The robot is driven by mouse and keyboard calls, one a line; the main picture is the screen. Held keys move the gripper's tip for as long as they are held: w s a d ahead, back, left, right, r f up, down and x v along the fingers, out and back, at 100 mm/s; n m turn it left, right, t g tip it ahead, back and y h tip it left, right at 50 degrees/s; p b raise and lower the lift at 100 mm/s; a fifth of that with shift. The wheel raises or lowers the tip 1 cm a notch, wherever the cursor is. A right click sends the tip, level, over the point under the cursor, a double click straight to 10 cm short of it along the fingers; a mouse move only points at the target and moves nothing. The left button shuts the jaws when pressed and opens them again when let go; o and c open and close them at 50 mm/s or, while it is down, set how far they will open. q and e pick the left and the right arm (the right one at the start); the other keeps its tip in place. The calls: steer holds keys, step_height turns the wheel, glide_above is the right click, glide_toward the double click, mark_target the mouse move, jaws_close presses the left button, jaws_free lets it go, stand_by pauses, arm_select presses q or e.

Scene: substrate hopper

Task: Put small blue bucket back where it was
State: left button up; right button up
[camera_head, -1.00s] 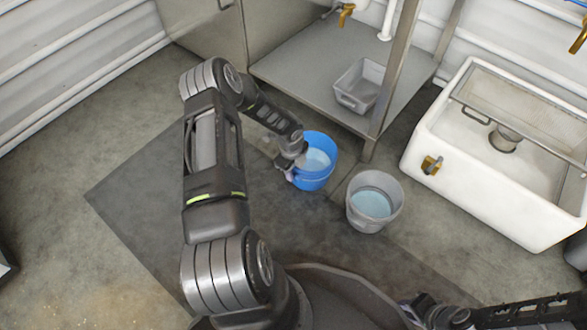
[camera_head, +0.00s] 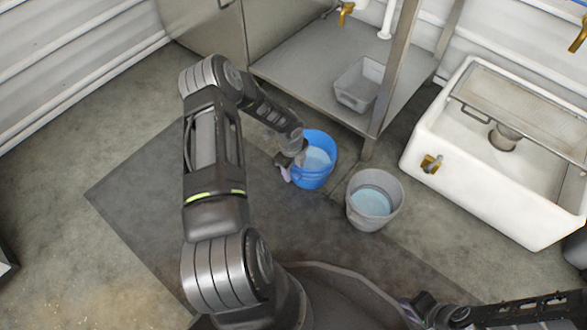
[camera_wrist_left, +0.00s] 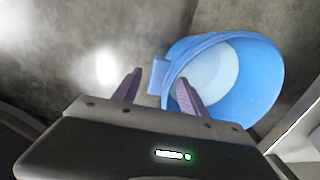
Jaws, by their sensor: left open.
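The small blue bucket (camera_head: 313,174) stands upright on the floor by the front edge of the steel bench, with pale bluish contents. In the left wrist view the blue bucket (camera_wrist_left: 262,85) shows its rim and a small blue tab (camera_wrist_left: 158,75) on its near side. My left gripper (camera_head: 289,168) is at the bucket's left side. In the left wrist view, my left gripper (camera_wrist_left: 158,91) has its fingers spread, with the tab between and beyond them; the right finger overlaps the rim in the picture. Whether it touches is unclear. My right gripper (camera_head: 430,311) is low at the right, its jaws unclear.
A grey bucket (camera_head: 374,201) with bluish contents stands just right of the blue one. A steel bench (camera_head: 300,62) with a grey bin (camera_head: 359,84) on its shelf is behind. A white sink (camera_head: 420,165) stands at the right. Dark matting (camera_head: 150,200) at the left is clear.

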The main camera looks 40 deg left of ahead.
arm_select(q)
step_height(320, 180, up, 12)
steer(key=p, duration=0.5)
steer(key=shift+s+f, duration=0.15)
steer(key=shift+s, duration=0.3)
steer(key=shift+d, duration=0.1)
steer(key=s+d+f+n+h, duration=0.15)
steer(key=d+n, duration=0.25)
steer(key=d, duration=0.7)
steer(key=s+d+n+h, duration=0.2)
steer(key=d+n+h, duration=0.1)
steer(key=d, duration=0.9)
steer(key=s+d+n, duration=1)
steer(key=s+n, duration=0.2)
steer(key=n, duration=0.1)
steer(key=shift+s+d+r+y, duration=0.2)
steer(key=shift+d+r+y, duration=0.05)
steer(key=shift+d+y, duration=0.1)
